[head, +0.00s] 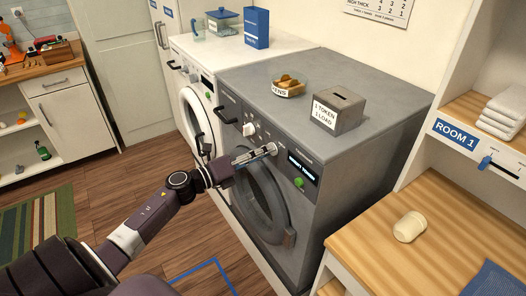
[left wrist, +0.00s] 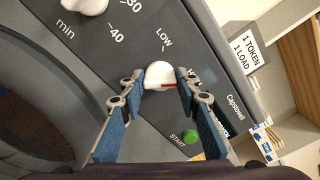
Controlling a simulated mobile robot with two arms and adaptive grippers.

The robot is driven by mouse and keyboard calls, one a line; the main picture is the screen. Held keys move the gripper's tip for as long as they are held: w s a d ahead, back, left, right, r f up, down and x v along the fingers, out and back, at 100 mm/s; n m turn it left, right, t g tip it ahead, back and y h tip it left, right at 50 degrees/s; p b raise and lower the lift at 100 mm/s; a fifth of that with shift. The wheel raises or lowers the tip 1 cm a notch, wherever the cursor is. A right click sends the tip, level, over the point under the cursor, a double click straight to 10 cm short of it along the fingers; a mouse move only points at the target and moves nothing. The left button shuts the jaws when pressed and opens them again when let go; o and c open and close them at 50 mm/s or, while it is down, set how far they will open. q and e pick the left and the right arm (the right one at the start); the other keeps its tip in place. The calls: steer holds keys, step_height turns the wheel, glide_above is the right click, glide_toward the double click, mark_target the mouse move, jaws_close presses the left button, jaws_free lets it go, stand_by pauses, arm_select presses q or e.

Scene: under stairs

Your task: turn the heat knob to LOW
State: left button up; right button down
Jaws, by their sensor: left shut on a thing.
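The heat knob (left wrist: 159,73) is a white round knob on the grey dryer's (head: 330,75) front panel. In the left wrist view it sits between the fingertips of my left gripper (left wrist: 160,88), which is shut on it. A red mark on the knob lies on its near side, towards the gripper. The printed word LOW (left wrist: 165,38) is on the panel just above the knob. Other print beside the knob is partly hidden by the right finger. In the head view my left gripper (head: 268,150) reaches the panel and mostly covers the knob. My right gripper is not in view.
A larger white timer knob (head: 248,129) is left of the heat knob. A green start button (head: 299,182) and a dark display (head: 303,167) lie to the right. A token box (head: 338,109) and a bowl (head: 289,87) stand on top. A wooden counter (head: 440,225) is at the right.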

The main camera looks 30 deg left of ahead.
arm_select(q)
steer(key=n+p, duration=0.5)
steer(key=n, duration=1.1)
steer(key=shift+f+p, duration=0.15)
steer(key=shift+p, duration=0.25)
steer(key=shift+n, duration=0.3)
steer(key=o, duration=1.2)
steer(key=shift+c, duration=0.2)
steer(key=shift+s, duration=0.1)
steer(key=v, duration=1.2)
